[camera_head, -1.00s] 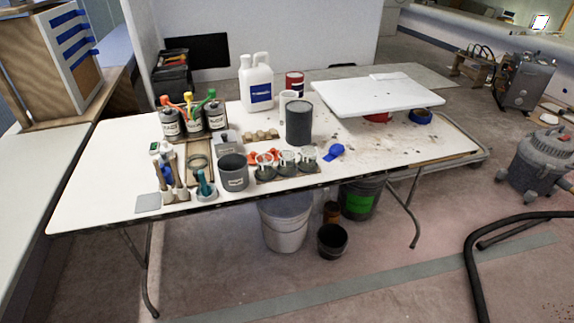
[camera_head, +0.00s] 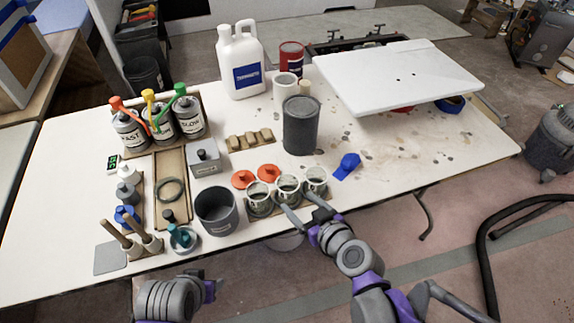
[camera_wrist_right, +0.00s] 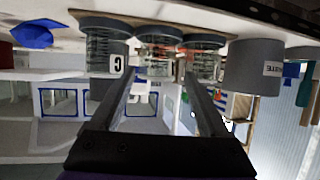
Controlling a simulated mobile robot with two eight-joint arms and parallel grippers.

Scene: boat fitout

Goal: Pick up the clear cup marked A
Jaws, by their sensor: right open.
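Three clear cups stand in a row near the table's front edge: a left one (camera_head: 258,198), a middle one (camera_head: 287,188) and a right one (camera_head: 315,180). In the right wrist view, which is upside down, the cup at the left (camera_wrist_right: 105,45) bears a C; no mark A is readable. My right gripper (camera_head: 301,202) is open and empty, just in front of the cups. In the wrist view the middle cup (camera_wrist_right: 158,52) shows between its fingers. Part of my left arm (camera_head: 172,298) shows at the bottom, its fingers not visible.
A dark grey bucket (camera_head: 216,212) stands close left of the cups. Orange lids (camera_head: 268,171) and a tall dark cylinder (camera_head: 301,128) are behind them. A blue cloth-like item (camera_head: 347,166) lies to the right. A white board (camera_head: 400,78) overhangs the back right.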

